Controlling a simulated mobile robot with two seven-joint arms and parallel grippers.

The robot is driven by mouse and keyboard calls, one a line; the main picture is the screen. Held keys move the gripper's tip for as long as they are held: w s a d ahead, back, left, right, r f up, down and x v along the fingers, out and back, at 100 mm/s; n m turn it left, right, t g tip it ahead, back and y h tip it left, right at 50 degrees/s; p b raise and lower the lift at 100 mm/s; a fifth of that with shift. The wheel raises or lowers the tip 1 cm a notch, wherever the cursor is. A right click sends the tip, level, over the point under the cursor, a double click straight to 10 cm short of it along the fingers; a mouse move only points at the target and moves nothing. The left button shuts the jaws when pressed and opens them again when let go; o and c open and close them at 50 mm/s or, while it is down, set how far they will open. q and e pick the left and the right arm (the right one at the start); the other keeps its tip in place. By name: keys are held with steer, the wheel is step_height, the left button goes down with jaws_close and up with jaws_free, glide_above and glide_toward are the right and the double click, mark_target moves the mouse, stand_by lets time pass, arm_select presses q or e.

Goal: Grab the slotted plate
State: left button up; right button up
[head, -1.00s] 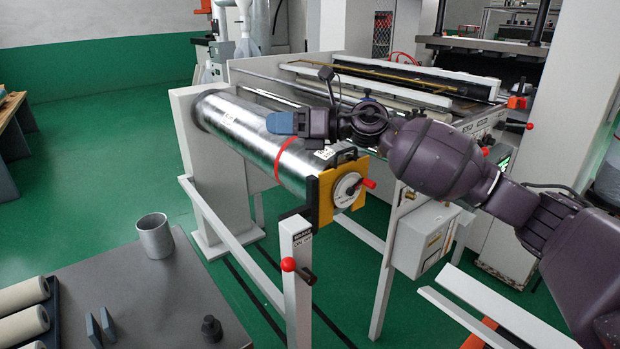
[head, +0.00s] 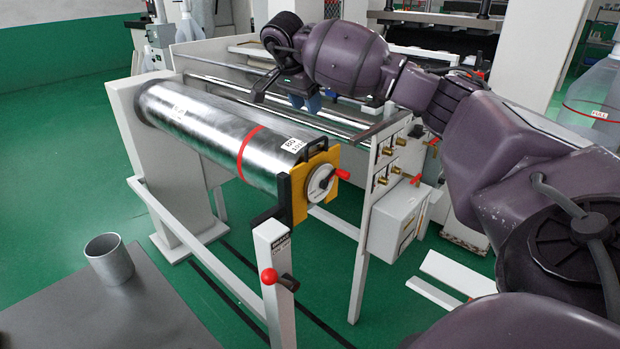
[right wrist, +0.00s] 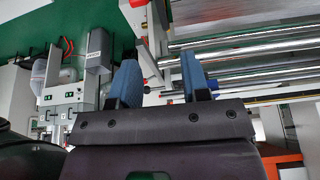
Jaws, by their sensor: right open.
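A yellow plate (head: 299,207) with a black handle on top stands upright at the near end of the silver foil roll (head: 205,130). It is the only thing that looks like the slotted plate, though I cannot make out its slot. A pale disc (head: 319,184) with a red knob sits in front of it. My right gripper (head: 305,103) is above and behind the roll, its blue fingertips pointing down, well apart from the plate. In the right wrist view, the two blue fingers of my right gripper (right wrist: 160,78) are spread with nothing between them. My left gripper is not in view.
A white post (head: 272,275) with a red ball lever stands in front of the plate. A grey table (head: 140,315) with a metal cup (head: 109,258) is at lower left. A white box (head: 397,222) hangs on the machine frame. Metal rods run behind the roll.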

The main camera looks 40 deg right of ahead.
steer(key=x, duration=1.1)
steer(key=shift+w+a+f, duration=0.1)
steer(key=shift+w+a, duration=0.1)
steer(key=shift+a, duration=0.05)
jaws_close()
stand_by(0.3)
stand_by(0.9)
